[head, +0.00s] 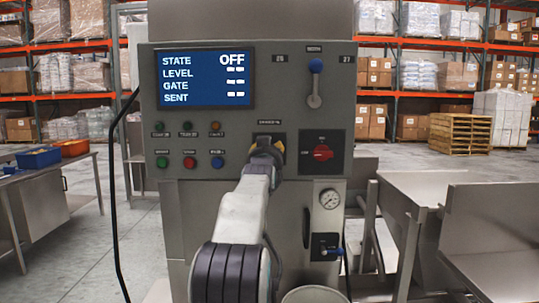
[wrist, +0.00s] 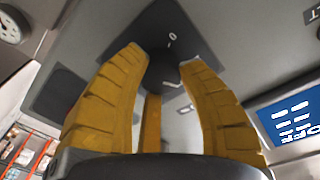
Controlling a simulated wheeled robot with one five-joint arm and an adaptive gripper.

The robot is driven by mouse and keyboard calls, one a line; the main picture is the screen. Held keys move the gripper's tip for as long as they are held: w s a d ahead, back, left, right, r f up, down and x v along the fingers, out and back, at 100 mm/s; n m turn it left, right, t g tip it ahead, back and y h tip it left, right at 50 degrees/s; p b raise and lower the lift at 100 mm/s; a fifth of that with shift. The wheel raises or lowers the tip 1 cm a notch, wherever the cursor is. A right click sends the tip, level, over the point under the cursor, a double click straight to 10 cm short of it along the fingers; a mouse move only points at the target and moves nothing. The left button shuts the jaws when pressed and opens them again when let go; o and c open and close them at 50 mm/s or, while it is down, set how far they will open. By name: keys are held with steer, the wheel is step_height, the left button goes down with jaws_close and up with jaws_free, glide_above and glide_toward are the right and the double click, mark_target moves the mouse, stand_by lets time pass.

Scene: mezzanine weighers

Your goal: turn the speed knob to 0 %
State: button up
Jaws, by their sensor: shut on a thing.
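The speed knob (wrist: 163,70) is a dark round knob on a dark plate, seen between my fingers in the wrist view. A white 0 and short white scale marks show on the plate near it. In the head view my gripper (head: 266,151) is at the middle of the grey control panel (head: 285,95), under a small label too blurred to read. There the gripper hides the knob. The knob's pointer cannot be made out.
A blue screen (head: 206,78) reads STATE OFF, with dashes below. Several buttons lie to the left. A gauge (head: 330,199) is lower right.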

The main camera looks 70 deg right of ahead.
steer(key=shift+w, duration=0.1)
steer(key=o, duration=1.2)
steer(key=shift+a, duration=0.1)
steer(key=v, duration=1.1)
steer(key=shift+a, duration=0.35)
